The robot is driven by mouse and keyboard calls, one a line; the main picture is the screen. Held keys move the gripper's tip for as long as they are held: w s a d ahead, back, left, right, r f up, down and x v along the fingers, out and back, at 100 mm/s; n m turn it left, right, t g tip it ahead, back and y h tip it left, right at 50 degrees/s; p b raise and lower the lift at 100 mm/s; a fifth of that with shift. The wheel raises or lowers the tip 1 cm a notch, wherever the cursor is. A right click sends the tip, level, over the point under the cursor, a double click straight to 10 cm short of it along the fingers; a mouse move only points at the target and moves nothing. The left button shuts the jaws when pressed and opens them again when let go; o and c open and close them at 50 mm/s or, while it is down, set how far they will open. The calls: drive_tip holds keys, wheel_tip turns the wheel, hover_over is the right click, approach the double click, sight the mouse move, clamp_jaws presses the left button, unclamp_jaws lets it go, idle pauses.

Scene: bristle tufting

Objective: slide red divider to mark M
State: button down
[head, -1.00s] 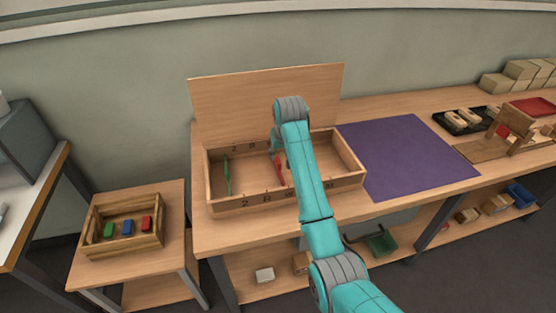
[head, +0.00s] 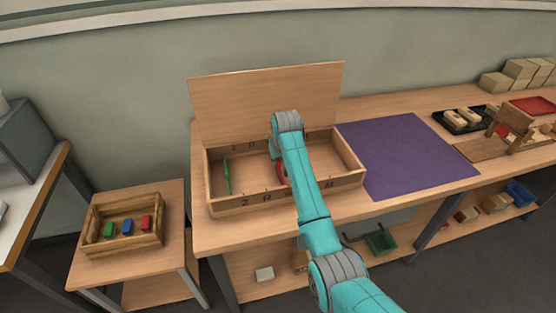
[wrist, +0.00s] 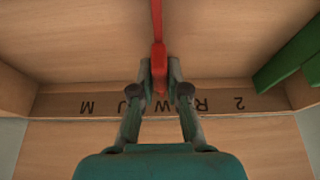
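The red divider (wrist: 158,55) stands in a wooden box (head: 235,203) on the bench. In the wrist view my gripper (wrist: 160,80) has its fingers close in on both sides of the divider's end and looks shut on it. That end is in line with the letter W on the box wall. The mark M (wrist: 84,106) is on the same wall, further left in the wrist view. In the head view my arm hides my fingers and most of the red divider (head: 281,175).
A green divider (head: 227,177) stands near the box's left end; it also shows in the wrist view (wrist: 290,55). The space between the red divider and the M side is clear. A purple mat (head: 405,155) lies right of the box, and a crate of coloured blocks (head: 123,240) stands lower left.

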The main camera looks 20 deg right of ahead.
drive_tip(key=d, duration=1.4)
drive_tip(key=shift+d, duration=0.25)
drive_tip(key=c, duration=1.2)
unclamp_jaws()
drive_tip(key=shift+d, duration=0.15)
drive_tip(key=shift+o, duration=0.2)
drive_tip(key=v, duration=1.2)
drive_tip(key=shift+s, duration=0.15)
